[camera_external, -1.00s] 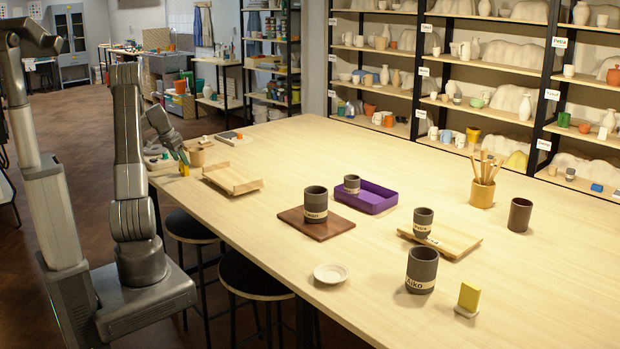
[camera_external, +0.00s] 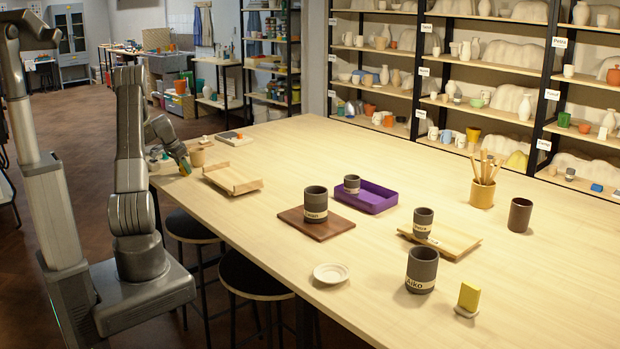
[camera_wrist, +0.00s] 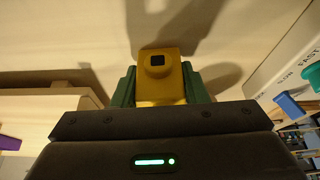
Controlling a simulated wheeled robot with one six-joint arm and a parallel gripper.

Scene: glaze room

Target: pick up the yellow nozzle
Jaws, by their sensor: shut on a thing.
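The yellow nozzle (camera_wrist: 158,72) is a small block with a dark square opening, seen in the middle of the wrist view. My gripper (camera_wrist: 160,88) has its green fingers closed on the nozzle's two sides. In the external view my gripper (camera_external: 185,168) is at the far left corner of the table, and a bit of yellow shows at its tips. Shadows of the gripper and nozzle fall on the pale tabletop beyond them. I cannot tell how far the nozzle is above the table.
A wooden tray (camera_external: 232,189) lies to the right of my gripper, with a small tan cup (camera_external: 197,158) close by. A board with small colored items (camera_external: 234,139) lies behind. Labelled dark cups, a purple tray (camera_external: 388,200) and a white saucer (camera_external: 330,278) stand farther along the table.

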